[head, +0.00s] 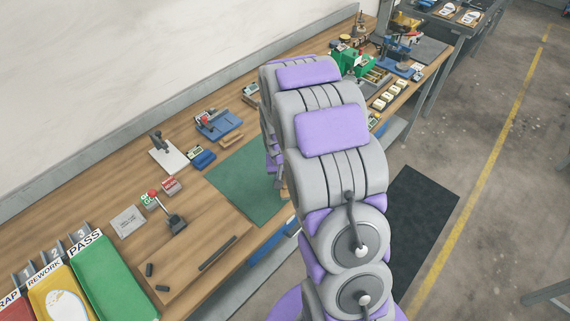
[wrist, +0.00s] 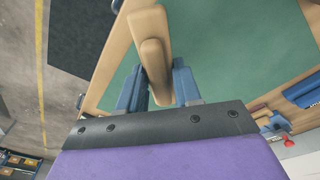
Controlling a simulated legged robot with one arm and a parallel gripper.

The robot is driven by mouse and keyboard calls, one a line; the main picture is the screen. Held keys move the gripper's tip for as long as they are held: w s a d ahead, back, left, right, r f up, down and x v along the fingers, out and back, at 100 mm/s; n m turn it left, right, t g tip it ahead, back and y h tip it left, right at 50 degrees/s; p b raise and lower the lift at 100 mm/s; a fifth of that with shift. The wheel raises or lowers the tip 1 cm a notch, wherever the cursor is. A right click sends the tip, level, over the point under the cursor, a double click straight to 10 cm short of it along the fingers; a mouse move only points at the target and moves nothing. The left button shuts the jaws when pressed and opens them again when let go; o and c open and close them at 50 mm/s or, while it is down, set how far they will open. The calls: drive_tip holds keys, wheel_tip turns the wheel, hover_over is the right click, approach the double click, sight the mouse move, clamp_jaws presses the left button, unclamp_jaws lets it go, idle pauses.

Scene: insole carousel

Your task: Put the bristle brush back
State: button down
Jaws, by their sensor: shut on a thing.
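My gripper (wrist: 160,90) shows at the centre of the wrist view, with blue fingers on both sides of a tan wooden piece. It is shut on this piece, which I take to be the bristle brush (wrist: 153,50); no bristles show. The brush stands out from the jaws over the front edge of the green mat (wrist: 235,45). In the head view my arm hides the gripper, and only a small tan bit of the brush (head: 284,191) shows beside the arm, near the right end of the green mat (head: 245,185).
A tan wooden block (head: 231,140) lies on the workbench behind the mat, near a blue fixture (head: 218,123). Much of the mat is bare.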

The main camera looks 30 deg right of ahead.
drive_tip(key=w, duration=0.2)
drive_tip(key=w+d, duration=0.1)
drive_tip(key=w, duration=0.2)
drive_tip(key=w+d+b, duration=0.1)
drive_tip(key=w, duration=0.1)
drive_tip(key=shift+w+d+f, duration=0.15)
drive_tip(key=shift+d+f, duration=0.05)
drive_tip(key=shift+f, duration=0.2)
drive_tip(key=shift+w+d+f, duration=0.1)
drive_tip(key=shift+w+d, duration=0.3)
drive_tip(key=shift+d, duration=0.25)
drive_tip(key=f, duration=0.1)
drive_tip(key=a+f, duration=0.1)
drive_tip(key=f, duration=0.1)
drive_tip(key=shift+f+b, duration=0.2)
drive_tip(key=shift+b, duration=0.2)
drive_tip(key=shift+r, duration=0.1)
drive_tip(key=c, duration=0.8)
unclamp_jaws()
drive_tip(key=shift+d, duration=0.3)
drive_tip(key=shift+a, duration=0.15)
